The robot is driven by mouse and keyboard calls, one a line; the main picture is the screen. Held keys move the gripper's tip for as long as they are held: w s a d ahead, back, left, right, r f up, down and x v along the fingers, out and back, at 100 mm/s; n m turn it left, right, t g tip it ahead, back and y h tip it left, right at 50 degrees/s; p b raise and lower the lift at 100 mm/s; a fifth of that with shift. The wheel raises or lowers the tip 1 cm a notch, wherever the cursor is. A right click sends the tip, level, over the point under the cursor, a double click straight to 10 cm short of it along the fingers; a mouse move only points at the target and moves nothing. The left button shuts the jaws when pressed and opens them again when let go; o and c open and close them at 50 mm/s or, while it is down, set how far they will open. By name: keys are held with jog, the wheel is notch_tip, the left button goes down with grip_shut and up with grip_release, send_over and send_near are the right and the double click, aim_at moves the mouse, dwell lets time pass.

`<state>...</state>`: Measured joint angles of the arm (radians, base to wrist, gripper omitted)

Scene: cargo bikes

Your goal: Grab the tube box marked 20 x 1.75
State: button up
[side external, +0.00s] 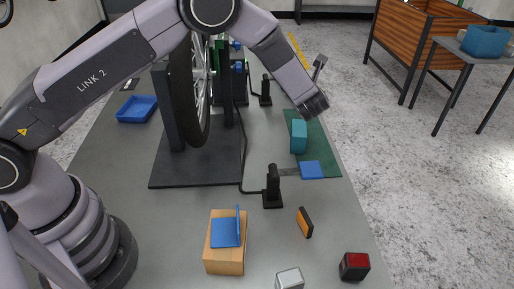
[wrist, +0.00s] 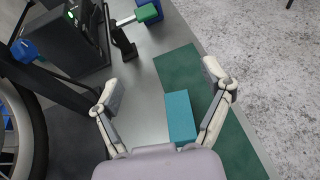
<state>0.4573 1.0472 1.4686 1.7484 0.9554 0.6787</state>
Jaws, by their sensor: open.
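A teal box (side external: 298,136) stands on the green mat (side external: 323,147) near the right side of the bench. It also shows in the wrist view (wrist: 180,118), between my fingers and nearer the right one, partly on the mat's edge. No marking can be read on it, so I cannot tell if it is the 20 x 1.75 box. My gripper (wrist: 162,84) is open and empty, its fingers spread wide.
A wheel (side external: 182,90) stands on a dark base at the bench's middle. A black post (side external: 272,185) with a blue plate (side external: 312,170) is in front of the box. A wooden block (side external: 224,262), orange-black item (side external: 305,222) and red-black cube (side external: 354,266) are nearer.

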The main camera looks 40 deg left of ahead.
aim_at(299, 127)
notch_tip(299, 127, down, 14)
jog(key=shift+r, duration=0.1)
jog(key=shift+x, duration=1.5)
jog(key=shift+r, duration=0.15)
jog(key=shift+c, duration=0.4)
jog(key=c, duration=1.2)
jog(key=shift+c, duration=0.2)
jog(key=shift+r, duration=0.2)
